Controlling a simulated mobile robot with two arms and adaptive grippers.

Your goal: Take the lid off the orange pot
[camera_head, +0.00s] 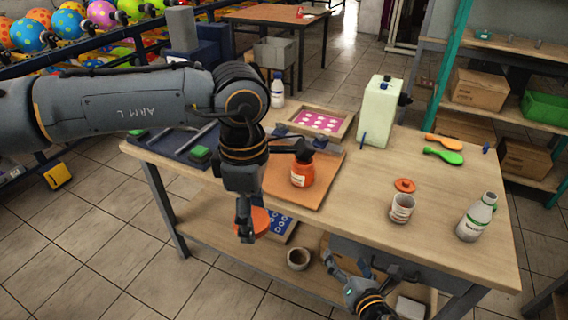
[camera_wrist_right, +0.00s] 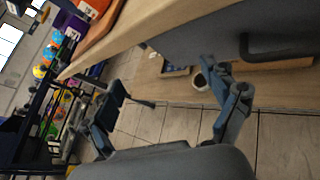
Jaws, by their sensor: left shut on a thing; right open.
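The orange pot (camera_head: 302,174) stands upright on an orange-brown board on the table. Its top looks dark, and I cannot make out the inside. My left gripper (camera_head: 246,228) is shut on an orange round lid (camera_head: 259,221), held tilted at the table's front edge, to the left of and nearer than the pot. The lid is apart from the pot, and the fingers hide part of it. My right gripper (camera_head: 347,268) is low in front of the table edge; its spread, empty fingers show in the right wrist view (camera_wrist_right: 172,103). Part of the pot's orange side may show there, top left.
A white bottle (camera_head: 477,217) stands at the right. A pale green jug (camera_head: 378,112) and a pink-patterned frame (camera_head: 318,122) are behind.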

